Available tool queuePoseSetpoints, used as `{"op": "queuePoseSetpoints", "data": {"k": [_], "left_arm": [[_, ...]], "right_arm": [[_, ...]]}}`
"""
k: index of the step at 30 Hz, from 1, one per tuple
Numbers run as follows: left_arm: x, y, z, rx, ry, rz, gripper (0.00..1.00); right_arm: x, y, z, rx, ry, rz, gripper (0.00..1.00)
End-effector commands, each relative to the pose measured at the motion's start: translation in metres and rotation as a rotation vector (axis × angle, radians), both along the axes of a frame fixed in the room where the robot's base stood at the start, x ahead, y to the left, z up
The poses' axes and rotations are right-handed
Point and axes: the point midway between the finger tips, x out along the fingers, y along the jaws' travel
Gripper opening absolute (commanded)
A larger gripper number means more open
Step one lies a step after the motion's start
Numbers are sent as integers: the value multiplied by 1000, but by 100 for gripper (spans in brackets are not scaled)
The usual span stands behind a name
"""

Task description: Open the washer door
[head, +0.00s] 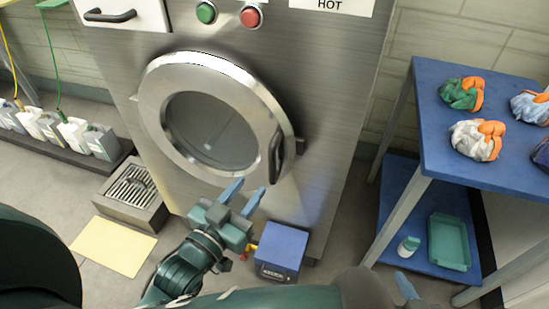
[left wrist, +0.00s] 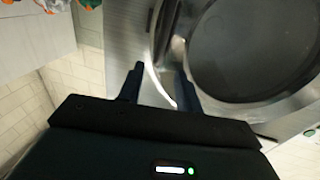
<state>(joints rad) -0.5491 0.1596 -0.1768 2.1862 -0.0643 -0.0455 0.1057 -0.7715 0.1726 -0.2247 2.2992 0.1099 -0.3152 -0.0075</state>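The washer (head: 320,110) is a large brushed-metal machine. Its round door (head: 165,130) has a silver ring and dark glass and appears shut; it also shows in the left wrist view (left wrist: 250,45). A dark vertical handle (head: 276,158) sits on the door's right edge. My left gripper (head: 243,195) is open and empty, just below and left of the handle. In the left wrist view its two fingers are apart, with the door's bright curved edge seen between them. One blue fingertip of my right gripper (head: 405,285) shows at the bottom; its opening is hidden.
A blue table (head: 460,180) with bundled bags stands at the right, with a lower shelf. A blue box (head: 282,250) and a metal grated box (head: 130,195) are on the floor before the washer. Green and red buttons are above the door.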

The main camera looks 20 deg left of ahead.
Motion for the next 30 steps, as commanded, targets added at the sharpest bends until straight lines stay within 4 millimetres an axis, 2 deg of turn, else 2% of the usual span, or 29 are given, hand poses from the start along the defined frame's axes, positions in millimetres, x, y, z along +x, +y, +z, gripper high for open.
{"op": "queuePoseSetpoints", "data": {"k": [9, 15, 21, 28, 30], "left_arm": [[65, -15, 1, -1, -3, 1, 35], [92, -21, 0, 0, 0, 1, 35], [102, -24, 0, 0, 2, 1, 35], [102, -24, 0, 0, 2, 1, 35], [102, -24, 0, 0, 2, 1, 31]], "right_arm": [[0, -1, -1, -2, -6, -1, 36], [1, -2, 1, -2, -16, -4, 36], [1, -2, 5, 0, -25, -5, 36], [0, -2, 4, -2, -22, -5, 36], [0, -2, 3, -2, -21, -5, 36]]}}
